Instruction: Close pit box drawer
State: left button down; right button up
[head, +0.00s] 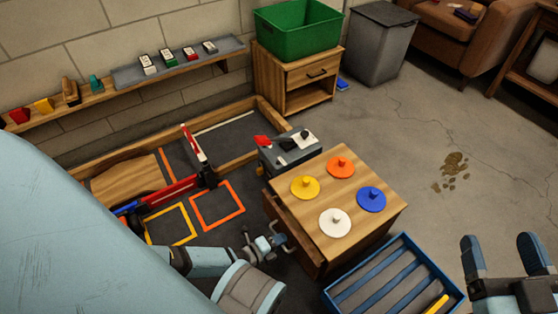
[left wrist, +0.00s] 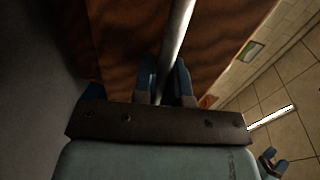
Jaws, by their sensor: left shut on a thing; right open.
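The wooden pit box (head: 318,215) stands right of centre in the head view, with orange, yellow, blue and white knobbed discs on its top. Its drawer front (head: 305,250) faces left and seems to stand a little out from the box; how far is hard to tell. My left gripper (head: 280,241) is at that front. In the left wrist view its fingers (left wrist: 167,78) are shut around the metal handle bar (left wrist: 179,35), before the brown wood of the drawer front (left wrist: 120,45). My right gripper (head: 502,246) is open and empty at the lower right, apart from the box.
A blue slatted crate (head: 440,270) stands close to the pit box at the lower right. A grey toolbox-like item (head: 290,150) stands behind it. A wood-edged track area (head: 240,123) lies to the left. The floor at right is open, with a brown stain (head: 453,170).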

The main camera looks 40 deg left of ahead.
aim_at(288, 236)
pick_arm(q)
jog(key=x, duration=0.3)
jog(key=shift+w+d+r, duration=0.1)
jog(key=shift+w+r, duration=0.15)
jog(key=shift+r, duration=0.05)
jog(key=shift+w, duration=0.1)
jog(key=c, duration=1.2)
grip_release()
jog(key=shift+d, duration=0.1)
